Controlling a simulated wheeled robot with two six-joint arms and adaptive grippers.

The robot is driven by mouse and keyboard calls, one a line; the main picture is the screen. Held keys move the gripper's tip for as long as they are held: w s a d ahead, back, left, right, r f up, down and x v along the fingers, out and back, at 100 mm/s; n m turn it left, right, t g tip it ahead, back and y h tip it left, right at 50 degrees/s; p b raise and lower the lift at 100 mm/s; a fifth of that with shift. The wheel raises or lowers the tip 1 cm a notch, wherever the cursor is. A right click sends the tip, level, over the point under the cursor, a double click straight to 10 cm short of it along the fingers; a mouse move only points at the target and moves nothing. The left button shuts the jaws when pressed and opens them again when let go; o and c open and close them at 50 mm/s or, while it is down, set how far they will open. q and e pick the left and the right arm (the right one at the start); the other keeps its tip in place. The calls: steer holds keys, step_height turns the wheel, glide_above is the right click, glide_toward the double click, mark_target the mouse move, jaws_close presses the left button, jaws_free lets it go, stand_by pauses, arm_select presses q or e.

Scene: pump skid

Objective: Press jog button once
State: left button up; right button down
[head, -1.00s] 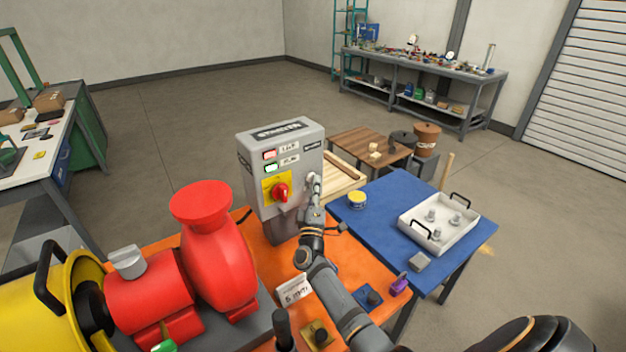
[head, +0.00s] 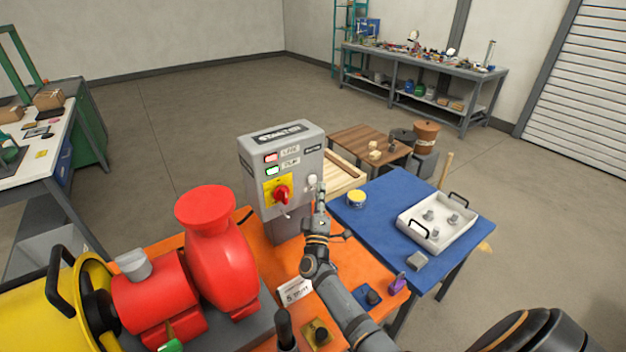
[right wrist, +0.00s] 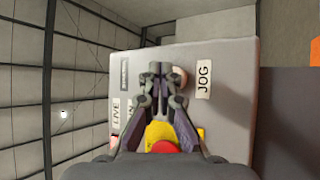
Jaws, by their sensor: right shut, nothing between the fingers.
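The grey control box (head: 256,153) stands upright on the orange bench, with a red rotary switch (head: 282,195) on a yellow plate. The pale round jog button (head: 312,181) is on its right part. In the right wrist view the button (right wrist: 182,77) shows beside the JOG label (right wrist: 203,79), partly hidden by a finger. My right gripper (head: 320,194) is shut and empty, just in front of the box near the button. In the right wrist view its fingertips (right wrist: 160,70) are beside the button. Contact does not show. My left gripper is not in view.
A red pump (head: 218,250) stands left of the box. Small switch blocks, including a blue one (head: 368,297), lie along the orange bench's front.

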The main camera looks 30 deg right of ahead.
steer(key=s+p, duration=0.3)
steer(key=s, duration=0.1)
steer(key=shift+s+d+r, duration=0.1)
steer(key=shift+s+d, duration=0.05)
stand_by(0.8)
